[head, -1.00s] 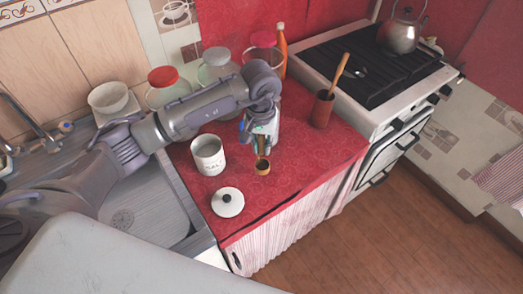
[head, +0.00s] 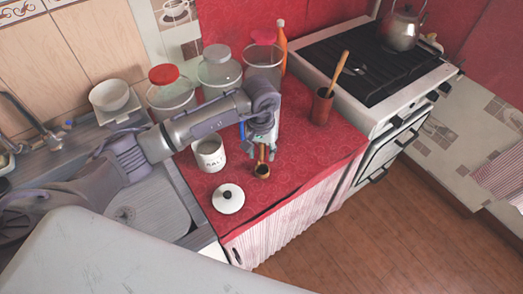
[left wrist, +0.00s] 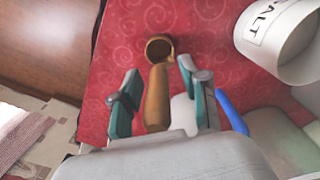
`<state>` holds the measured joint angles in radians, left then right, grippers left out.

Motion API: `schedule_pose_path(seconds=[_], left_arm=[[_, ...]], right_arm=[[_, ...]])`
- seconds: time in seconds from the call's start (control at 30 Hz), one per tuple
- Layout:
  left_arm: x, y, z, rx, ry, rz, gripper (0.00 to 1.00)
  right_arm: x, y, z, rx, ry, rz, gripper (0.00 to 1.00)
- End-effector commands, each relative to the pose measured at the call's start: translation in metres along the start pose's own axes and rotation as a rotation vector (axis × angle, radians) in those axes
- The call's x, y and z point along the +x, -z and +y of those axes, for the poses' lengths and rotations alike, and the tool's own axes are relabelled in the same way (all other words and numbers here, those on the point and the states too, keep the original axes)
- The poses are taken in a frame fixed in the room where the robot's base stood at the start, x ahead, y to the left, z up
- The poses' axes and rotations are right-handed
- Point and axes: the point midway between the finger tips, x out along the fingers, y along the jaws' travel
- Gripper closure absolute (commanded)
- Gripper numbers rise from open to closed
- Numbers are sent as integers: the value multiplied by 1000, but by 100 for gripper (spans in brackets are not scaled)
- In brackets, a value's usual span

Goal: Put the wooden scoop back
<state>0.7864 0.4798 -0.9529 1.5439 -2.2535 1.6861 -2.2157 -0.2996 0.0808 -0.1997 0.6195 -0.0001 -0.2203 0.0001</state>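The wooden scoop (head: 262,171) is on the red oilcloth, with its round cup toward the counter front. Its handle (left wrist: 157,98) lies between the fingers of my left gripper (left wrist: 158,92) in the left wrist view, with gaps beside it. The left gripper (head: 260,146) is open over the handle in the head view. A white canister (head: 210,158) stands left of the scoop, partly behind my arm. It also shows in the left wrist view (left wrist: 280,38), open-topped and labelled SALT. Its white lid (head: 228,199) lies nearer the counter front. My right gripper is not in view.
Glass jars (head: 170,97) stand along the back, one with a red lid. A sink (head: 150,210) is at the left. The oilcloth between scoop and pot is clear.

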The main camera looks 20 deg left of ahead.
Motion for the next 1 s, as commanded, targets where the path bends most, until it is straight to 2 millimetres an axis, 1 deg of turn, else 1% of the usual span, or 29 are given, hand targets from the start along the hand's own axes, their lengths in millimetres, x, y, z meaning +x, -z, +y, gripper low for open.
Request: schedule_pose_path(seconds=[0.13,0.23,0.27,0.37,0.6,0.73,0.8,0.9,1.0], left_arm=[[-1,0,0,0,0,0,55],[-5,0,0,-1,-1,-1,55],[-6,1,0,0,-1,2,55],[-21,2,0,2,-1,6,55],[-73,2,0,2,-1,7,55],[-98,1,0,1,0,5,55],[-108,1,0,1,-1,4,55],[-117,0,0,-1,0,2,55],[-122,0,0,0,0,0,55]], right_arm=[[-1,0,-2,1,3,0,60],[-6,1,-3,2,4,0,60],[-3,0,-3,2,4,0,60],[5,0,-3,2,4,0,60],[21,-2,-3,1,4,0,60],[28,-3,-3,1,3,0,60],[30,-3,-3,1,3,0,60],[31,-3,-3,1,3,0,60],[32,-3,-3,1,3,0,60]])
